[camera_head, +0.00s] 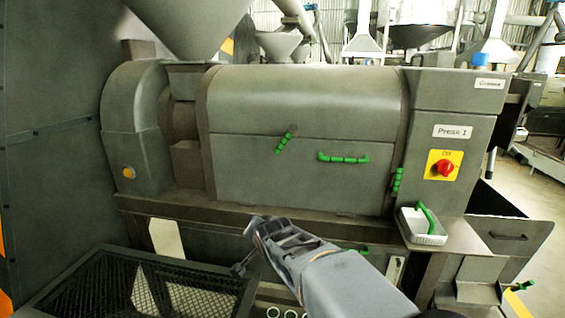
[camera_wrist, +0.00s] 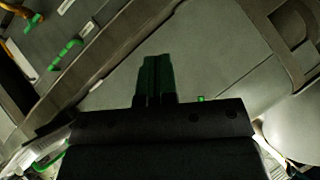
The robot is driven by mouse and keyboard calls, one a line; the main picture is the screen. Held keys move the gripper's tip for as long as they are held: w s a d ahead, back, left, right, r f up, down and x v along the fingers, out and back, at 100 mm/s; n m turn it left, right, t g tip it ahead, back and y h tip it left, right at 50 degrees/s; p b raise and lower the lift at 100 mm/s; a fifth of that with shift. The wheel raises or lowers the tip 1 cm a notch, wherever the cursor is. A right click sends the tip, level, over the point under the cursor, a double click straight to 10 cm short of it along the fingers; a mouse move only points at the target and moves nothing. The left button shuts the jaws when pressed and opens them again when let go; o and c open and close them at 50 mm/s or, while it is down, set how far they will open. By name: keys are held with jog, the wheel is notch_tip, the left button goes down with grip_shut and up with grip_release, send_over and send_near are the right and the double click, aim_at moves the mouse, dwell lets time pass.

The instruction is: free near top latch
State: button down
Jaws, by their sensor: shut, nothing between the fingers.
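The press labelled Press I has a grey two-part cover (camera_head: 310,110) with green fittings on it. A tilted green latch (camera_head: 284,142) sits at the cover seam, left of middle. A level green handle (camera_head: 343,158) is to its right on the lower panel. An upright green latch (camera_head: 397,180) is at the panel's right edge. I cannot tell which is the near top latch. My gripper (camera_head: 262,232) is below the lower panel, apart from these fittings. Its dark green fingers are together and empty in the wrist view (camera_wrist: 154,78).
A white tray (camera_head: 423,238) with a green handle (camera_head: 427,218) stands on the right ledge. A red switch (camera_head: 444,167) is on the right housing. A black mesh bin (camera_head: 150,285) is at lower left. The space before the panel above my gripper is clear.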

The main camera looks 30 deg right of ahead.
aim_at(285, 140)
jog(key=w+d+r+m+t+h, duration=0.1)
jog(key=w+d+r+m+t, duration=0.1)
jog(key=d+m+t, duration=0.3)
jog(key=w+d+r+m+t+h+b, duration=0.1)
jog(key=w+d+r+m+t, duration=0.2)
jog(key=d+m, duration=0.7)
jog(key=w+d+t, duration=0.2)
jog(key=d, duration=0.1)
jog(key=shift+d+m+t+h, duration=0.3)
jog(key=shift+d, duration=0.1)
jog(key=shift+w, duration=0.15)
jog(key=a+p+x, duration=0.1)
jog(key=x, duration=0.3)
jog(key=r+p+x, duration=0.1)
jog(key=x, duration=0.3)
jog(key=a+p+x, duration=0.1)
jog(key=x, duration=0.3)
jog(key=shift+w+a+r+p, duration=0.2)
jog(key=shift+w+r+p, duration=0.1)
jog(key=shift+w+p, duration=0.1)
